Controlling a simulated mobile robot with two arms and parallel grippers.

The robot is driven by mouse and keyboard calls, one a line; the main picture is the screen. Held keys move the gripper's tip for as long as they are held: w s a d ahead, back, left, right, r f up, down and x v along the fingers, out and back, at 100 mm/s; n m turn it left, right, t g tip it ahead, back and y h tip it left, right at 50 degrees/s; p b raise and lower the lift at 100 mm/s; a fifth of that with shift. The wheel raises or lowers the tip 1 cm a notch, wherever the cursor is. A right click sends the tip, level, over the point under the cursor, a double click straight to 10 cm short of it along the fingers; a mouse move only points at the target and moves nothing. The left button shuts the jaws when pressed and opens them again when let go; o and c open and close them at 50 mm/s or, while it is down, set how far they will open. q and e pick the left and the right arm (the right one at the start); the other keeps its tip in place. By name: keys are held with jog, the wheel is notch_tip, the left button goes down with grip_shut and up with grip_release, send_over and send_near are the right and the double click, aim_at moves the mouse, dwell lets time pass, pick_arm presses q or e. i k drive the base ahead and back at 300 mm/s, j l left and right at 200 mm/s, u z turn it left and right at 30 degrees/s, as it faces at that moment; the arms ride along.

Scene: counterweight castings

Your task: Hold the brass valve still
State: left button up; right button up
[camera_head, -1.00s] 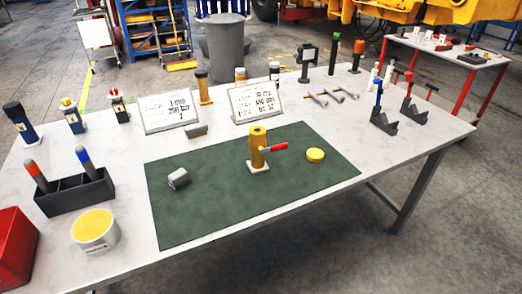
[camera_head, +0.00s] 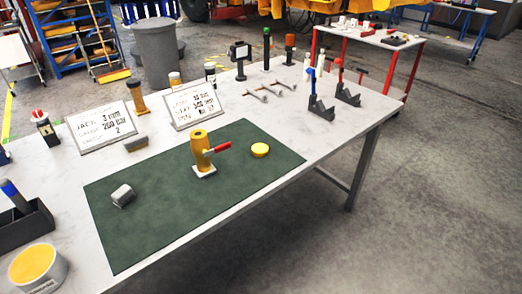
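The brass valve (camera_head: 201,150) stands upright on a small pale base plate on the green mat (camera_head: 160,224). Its red lever handle (camera_head: 220,147) sticks out to the right. A round yellow cap (camera_head: 260,150) lies on the mat to the right of the valve. A small grey metal block (camera_head: 123,195) lies on the mat to the left. Neither of my grippers shows in the head view, and nothing touches the valve.
Two white sign cards (camera_head: 101,125) stand behind the mat. A dark holder (camera_head: 24,226) and a yellow-topped tub (camera_head: 38,267) are at the left. Blue- and red-topped tools on dark stands (camera_head: 320,108) are at the back right.

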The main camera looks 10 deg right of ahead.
aim_at(203, 168)
jog(key=i+l+u, duration=0.25)
jog(key=l, duration=0.15)
jog(key=i+l+u, duration=0.2)
jog(key=l, duration=0.15)
jog(key=l+u, duration=0.25)
jog(key=l, duration=0.15)
